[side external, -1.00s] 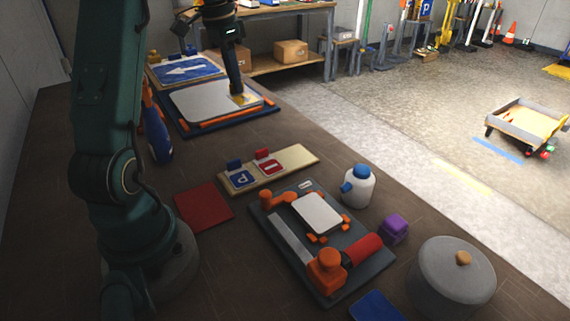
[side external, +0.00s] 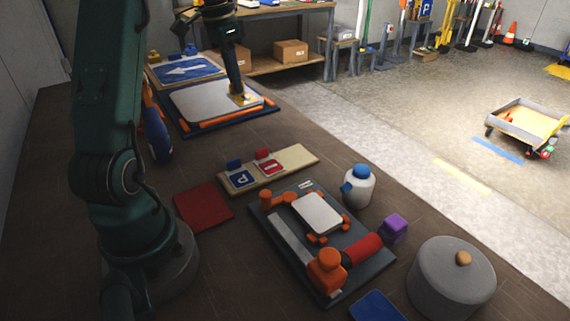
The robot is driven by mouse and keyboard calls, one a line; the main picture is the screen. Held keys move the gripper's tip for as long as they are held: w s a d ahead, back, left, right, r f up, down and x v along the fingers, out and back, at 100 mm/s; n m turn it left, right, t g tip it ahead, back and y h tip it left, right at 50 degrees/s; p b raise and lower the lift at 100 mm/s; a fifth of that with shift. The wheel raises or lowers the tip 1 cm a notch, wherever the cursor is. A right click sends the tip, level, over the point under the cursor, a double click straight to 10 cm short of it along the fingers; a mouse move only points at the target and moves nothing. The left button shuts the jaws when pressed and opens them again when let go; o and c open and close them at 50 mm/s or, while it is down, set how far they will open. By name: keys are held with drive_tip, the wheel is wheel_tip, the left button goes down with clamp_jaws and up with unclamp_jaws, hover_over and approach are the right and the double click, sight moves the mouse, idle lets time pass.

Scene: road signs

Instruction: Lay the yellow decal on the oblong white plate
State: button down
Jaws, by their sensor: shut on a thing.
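My gripper (side external: 239,94) points down over the right end of the oblong white plate (side external: 200,104). It is shut on the yellow decal (side external: 246,99), a small yellowish patch at the fingertips, partly hidden by them. The decal is at or just above the plate's surface; I cannot tell whether it touches. The plate lies in a dark blue frame (side external: 186,132) with orange bars. A smaller white plate (side external: 317,213) sits on a dark grey fixture (side external: 333,287) nearer the camera.
A wooden board (side external: 298,157) holds a blue and a red decal. A red mat (side external: 203,206), a white bottle (side external: 358,188), a purple block (side external: 394,228) and a grey pot (side external: 450,283) stand about. A blue arrow sign (side external: 187,69) lies behind the frame.

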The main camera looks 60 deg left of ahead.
drive_tip(key=shift+w+a+n, duration=0.1)
drive_tip(key=shift+a+n, duration=0.1)
drive_tip(key=shift+n, duration=0.2)
drive_tip(key=m, duration=0.1)
hover_over(305, 197)
wheel_tip(305, 197, down, 6)
drive_tip(key=shift+s+f, duration=0.2)
drive_tip(key=shift+f, duration=1.3)
drive_tip(key=shift+s+f, duration=0.15)
drive_tip(key=shift+f, duration=1.3)
drive_tip(key=shift+f, duration=0.25)
drive_tip(key=c, duration=0.9)
unclamp_jaws()
